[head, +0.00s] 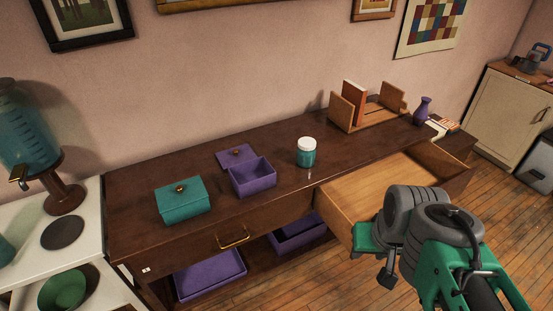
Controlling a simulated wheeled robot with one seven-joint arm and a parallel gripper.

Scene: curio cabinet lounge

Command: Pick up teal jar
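The teal jar (306,158) has a white lid and stands upright on the dark wooden cabinet (270,200), near the middle of its top. It is in plain view, with nothing touching it. My gripper (387,278) is at the lower right, in front of the pulled-out drawer, to the right of the jar and nearer the camera. It is apart from the jar. My arm partly hides it, and its fingers are too small and dark to tell whether they are open.
An open, empty drawer (365,185) juts out below the jar's right. Left of the jar are an open purple box (254,180), its lid (236,157) and a closed teal box (182,201). A book rack (345,111) and purple vase (422,112) stand right.

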